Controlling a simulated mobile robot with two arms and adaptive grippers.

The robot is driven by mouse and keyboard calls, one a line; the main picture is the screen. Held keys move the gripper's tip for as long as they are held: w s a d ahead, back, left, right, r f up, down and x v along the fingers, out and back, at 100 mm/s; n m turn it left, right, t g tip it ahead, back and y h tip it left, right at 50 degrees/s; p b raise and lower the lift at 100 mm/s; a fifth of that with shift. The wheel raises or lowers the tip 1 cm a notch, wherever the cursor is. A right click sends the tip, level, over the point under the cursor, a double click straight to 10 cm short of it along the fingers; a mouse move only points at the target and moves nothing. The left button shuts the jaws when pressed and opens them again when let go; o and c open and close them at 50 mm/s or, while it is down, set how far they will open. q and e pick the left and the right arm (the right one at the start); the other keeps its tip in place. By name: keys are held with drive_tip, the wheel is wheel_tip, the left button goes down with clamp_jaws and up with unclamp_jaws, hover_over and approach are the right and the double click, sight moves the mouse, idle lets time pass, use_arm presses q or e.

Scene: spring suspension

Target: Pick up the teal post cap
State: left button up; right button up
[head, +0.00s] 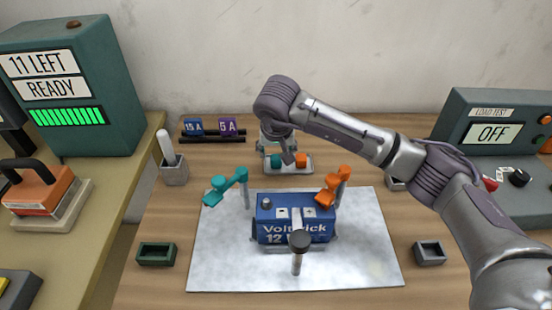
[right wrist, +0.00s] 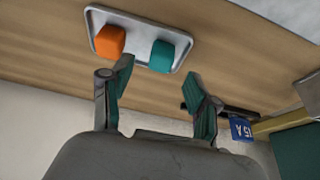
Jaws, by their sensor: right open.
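The teal post cap (head: 276,161) sits on the left side of a small light tray (head: 290,172) at the back of the bench. In the right wrist view the cap (right wrist: 162,56) shows fully, resting on the tray (right wrist: 135,16). My right gripper (head: 277,151) reaches over the tray from above, its fingers partly in front of the cap. In the right wrist view the gripper (right wrist: 158,84) is open, with nothing between its fingers; the cap appears beyond the fingertips. My left gripper is out of both views.
An orange post cap (head: 301,161) sits beside the teal one. A blue battery (head: 294,232) stands on the metal mat (head: 225,265), with teal (head: 222,184) and orange (head: 331,186) clamps near it. Fuses (head: 228,126) stand at the back left. A load tester (head: 490,118) is right.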

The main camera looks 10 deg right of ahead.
sight(276, 158)
drive_tip(key=x, duration=0.3)
drive_tip(key=shift+w+f, duration=0.15)
drive_tip(key=shift+f, duration=0.05)
drive_tip(key=c, duration=0.9)
drive_tip(key=shift+r, duration=0.15)
